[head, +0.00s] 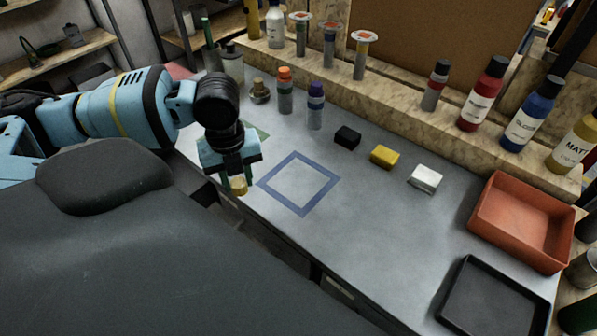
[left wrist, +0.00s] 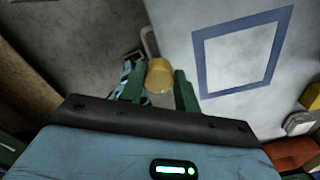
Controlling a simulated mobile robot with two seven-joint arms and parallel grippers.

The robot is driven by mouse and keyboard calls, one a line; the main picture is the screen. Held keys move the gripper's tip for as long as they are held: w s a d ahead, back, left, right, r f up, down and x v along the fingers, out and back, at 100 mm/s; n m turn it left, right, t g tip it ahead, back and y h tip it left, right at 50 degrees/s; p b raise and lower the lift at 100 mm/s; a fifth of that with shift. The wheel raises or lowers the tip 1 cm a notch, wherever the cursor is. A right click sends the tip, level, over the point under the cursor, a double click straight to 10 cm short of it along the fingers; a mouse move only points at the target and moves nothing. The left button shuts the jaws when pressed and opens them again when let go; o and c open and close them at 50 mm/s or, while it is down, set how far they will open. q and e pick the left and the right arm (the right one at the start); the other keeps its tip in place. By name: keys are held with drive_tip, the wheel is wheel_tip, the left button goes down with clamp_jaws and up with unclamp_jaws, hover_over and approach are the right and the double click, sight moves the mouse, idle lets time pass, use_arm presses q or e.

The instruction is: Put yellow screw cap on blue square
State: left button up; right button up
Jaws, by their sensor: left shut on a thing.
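The yellow screw cap (head: 239,187) is held at the fingertips of my left gripper (head: 236,178). In the left wrist view the round cap (left wrist: 160,74) sits between the two green fingers of the left gripper (left wrist: 160,88). The blue square (head: 321,198) is a taped outline on the grey worktop, empty inside. The held cap is just left of its left corner in the head view, near the worktop's front edge. The outline also shows at the upper right of the left wrist view (left wrist: 198,65). My right gripper is not in view.
A black block (head: 347,137), a yellow block (head: 384,156) and a white block (head: 426,178) lie right of the square. Small bottles (head: 315,108) stand behind it. A red tray (head: 485,228) and a black tray (head: 470,300) are at the right.

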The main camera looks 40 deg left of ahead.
use_arm(q)
hover_over(298, 180)
drive_tip(key=shift+f, duration=2.4)
drive_tip(key=shift+f, duration=0.15)
drive_tip(key=o, duration=1)
drive_tip(key=shift+c, duration=0.2)
wheel_tip(298, 180, up, 12)
drive_tip(key=shift+p, duration=0.3)
